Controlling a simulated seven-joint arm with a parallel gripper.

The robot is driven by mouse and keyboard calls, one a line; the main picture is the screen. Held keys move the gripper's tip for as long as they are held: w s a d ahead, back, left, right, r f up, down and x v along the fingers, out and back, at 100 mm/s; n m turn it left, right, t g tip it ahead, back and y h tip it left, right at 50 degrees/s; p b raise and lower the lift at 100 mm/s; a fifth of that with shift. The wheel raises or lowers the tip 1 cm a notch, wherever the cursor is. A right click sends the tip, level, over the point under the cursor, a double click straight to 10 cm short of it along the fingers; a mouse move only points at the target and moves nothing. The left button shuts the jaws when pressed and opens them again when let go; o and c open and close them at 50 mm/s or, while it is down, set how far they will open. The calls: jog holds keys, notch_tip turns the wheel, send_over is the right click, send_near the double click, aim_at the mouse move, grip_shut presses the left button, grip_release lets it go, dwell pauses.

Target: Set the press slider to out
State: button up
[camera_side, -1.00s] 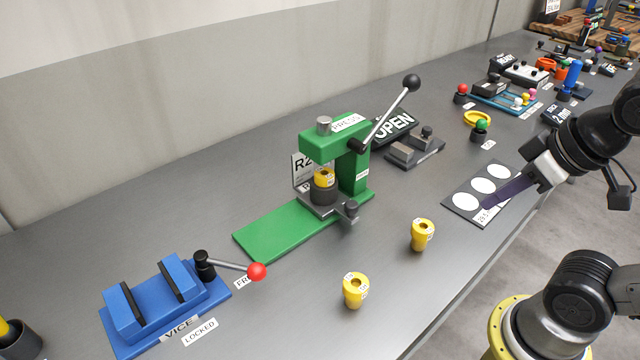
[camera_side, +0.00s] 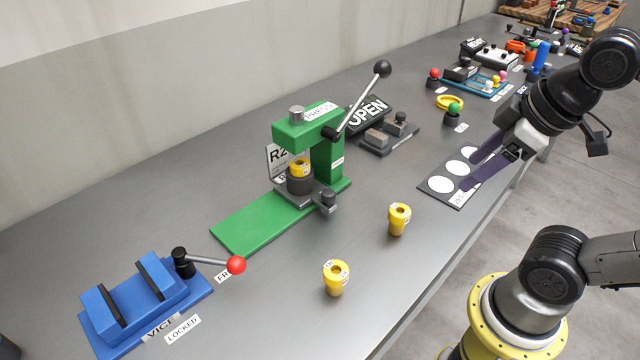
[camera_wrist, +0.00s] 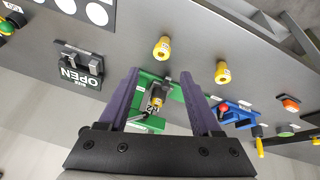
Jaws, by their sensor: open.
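The green press (camera_side: 327,150) stands mid-table with its lever raised; it also shows in the wrist view (camera_wrist: 172,90). Its dark grey slider (camera_side: 312,193), with a small knob at the front right, sits at the foot of the press. A dark cup (camera_side: 299,186) on the slider holds a yellow part (camera_side: 300,167) under the press head. In the wrist view the slider area (camera_wrist: 156,92) appears between my fingers, farther off. My gripper (camera_side: 468,173) is open and empty, right of the press and above the white-circled plate; its purple fingers (camera_wrist: 158,78) are apart.
Two yellow parts (camera_side: 399,219) (camera_side: 336,277) stand in front of the press. A blue vice (camera_side: 145,300) with a red-ended handle is at lower left. An OPEN sign (camera_side: 367,115) and grey fixture (camera_side: 388,137) are behind right. The white-circled plate (camera_side: 440,185) lies near the table edge.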

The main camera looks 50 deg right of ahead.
jog(key=w+r+n+g+h, duration=0.1)
jog(key=w+r+n+g, duration=0.1)
jog(key=w+r+n, duration=0.45)
jog(key=n+g+h, duration=0.2)
jog(key=n, duration=0.5)
send_over(328, 192)
jog(key=s, duration=0.3)
notch_tip(328, 192, down, 3)
jog(key=w+a+f+n+g+h, duration=0.1)
jog(key=w+a+f, duration=0.2)
jog(key=a+f, duration=0.3)
jog(key=x, duration=1.3)
jog(key=shift+s+d+f, duration=0.1)
jog(key=shift+d+f, duration=0.1)
jog(key=shift+d, duration=0.1)
grip_shut()
